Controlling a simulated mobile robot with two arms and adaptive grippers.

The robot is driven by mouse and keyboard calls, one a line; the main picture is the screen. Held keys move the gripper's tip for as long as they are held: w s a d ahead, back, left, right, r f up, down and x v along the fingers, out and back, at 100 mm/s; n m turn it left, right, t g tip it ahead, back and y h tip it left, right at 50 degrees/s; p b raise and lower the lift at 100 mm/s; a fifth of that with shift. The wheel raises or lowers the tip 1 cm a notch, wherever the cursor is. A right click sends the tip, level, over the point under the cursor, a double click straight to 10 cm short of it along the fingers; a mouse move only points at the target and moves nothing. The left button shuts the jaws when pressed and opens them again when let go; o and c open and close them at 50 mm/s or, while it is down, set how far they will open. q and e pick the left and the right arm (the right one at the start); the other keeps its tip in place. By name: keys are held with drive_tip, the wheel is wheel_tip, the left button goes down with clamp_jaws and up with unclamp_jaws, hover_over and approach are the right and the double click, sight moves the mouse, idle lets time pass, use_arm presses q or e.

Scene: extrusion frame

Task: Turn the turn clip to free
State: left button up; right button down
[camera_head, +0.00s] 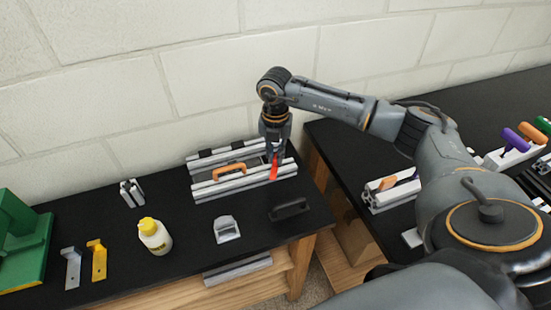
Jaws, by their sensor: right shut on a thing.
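The turn clip appears to be the red piece (273,168) at the right part of the aluminium extrusion frame (215,187) on the black table. My right gripper (274,152) reaches down over the frame and is shut on the red clip's upper end. The fingertips are small here and partly hide the clip. The clip stands roughly upright, leaning slightly. An orange handle (229,171) sits on the frame to the left of the clip. My left gripper is not in view.
A white bottle with a yellow cap (154,237), a grey block (226,229) and a black handle (289,209) stand in front of the frame. Yellow (98,259) and grey brackets (72,267) lie left. A second table with extrusions (391,190) is right, past a gap.

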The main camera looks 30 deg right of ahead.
sight(276, 156)
drive_tip(key=n+b, duration=0.2)
drive_tip(key=n, duration=0.2)
drive_tip(key=shift+r+n+b, duration=0.1)
drive_tip(key=shift+n+b, duration=0.35)
drive_tip(key=shift+n, duration=0.35)
drive_tip(key=c, duration=1.4)
unclamp_jaws()
wheel_tip(276, 156, up, 12)
